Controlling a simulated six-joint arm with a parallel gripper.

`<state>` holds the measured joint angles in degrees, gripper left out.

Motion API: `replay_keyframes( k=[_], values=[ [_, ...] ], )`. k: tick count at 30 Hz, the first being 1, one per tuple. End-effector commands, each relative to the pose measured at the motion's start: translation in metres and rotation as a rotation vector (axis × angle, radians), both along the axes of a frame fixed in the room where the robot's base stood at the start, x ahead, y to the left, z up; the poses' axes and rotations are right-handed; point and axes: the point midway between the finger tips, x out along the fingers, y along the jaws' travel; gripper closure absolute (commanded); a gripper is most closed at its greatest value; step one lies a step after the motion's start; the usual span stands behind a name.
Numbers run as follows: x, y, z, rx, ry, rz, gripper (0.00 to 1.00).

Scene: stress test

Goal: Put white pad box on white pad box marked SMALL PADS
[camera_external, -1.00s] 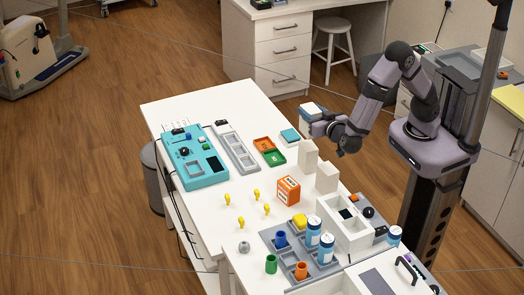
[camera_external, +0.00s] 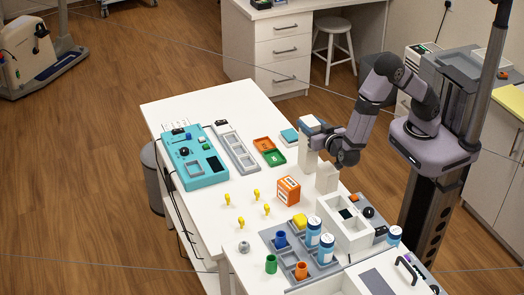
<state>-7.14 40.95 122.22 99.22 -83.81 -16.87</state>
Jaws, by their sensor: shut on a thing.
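My gripper (camera_external: 322,135) is shut on a small white box with a blue-grey side (camera_external: 309,123), held above the far right part of the table. A white box with a teal top (camera_external: 289,136) lies on the table just left of and below the held box. Two upright white blocks stand nearby: one (camera_external: 307,158) is directly below the held box in the picture, the other (camera_external: 327,179) is nearer the camera. No SMALL PADS marking can be read on any of them. Whether the held box touches anything below is unclear.
An orange box (camera_external: 288,191) stands mid-table. Green (camera_external: 273,157) and orange (camera_external: 263,144) trays, a grey compartment tray (camera_external: 238,151) and a teal device (camera_external: 207,172) lie to the left. A white divided bin (camera_external: 345,233) and bottles (camera_external: 313,232) are nearer the camera.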

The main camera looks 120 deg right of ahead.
Motion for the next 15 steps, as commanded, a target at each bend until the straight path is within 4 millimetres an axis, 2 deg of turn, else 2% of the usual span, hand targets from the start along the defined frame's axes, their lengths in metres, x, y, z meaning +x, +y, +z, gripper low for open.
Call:
replay_keyframes(
  k=[5,6,8,15],
  values=[
    [-0.0001,0.0,-0.0031,-0.001,0.0,0.0,0.86],
    [-0.0001,0.0,-0.0031,0.0,0.0,0.0,0.56],
    [-0.0001,0.0,-0.0026,0.0,0.0,0.0,0.43],
    [-0.0001,0.0,-0.0025,0.0,0.0,0.0,0.43]
  ],
)
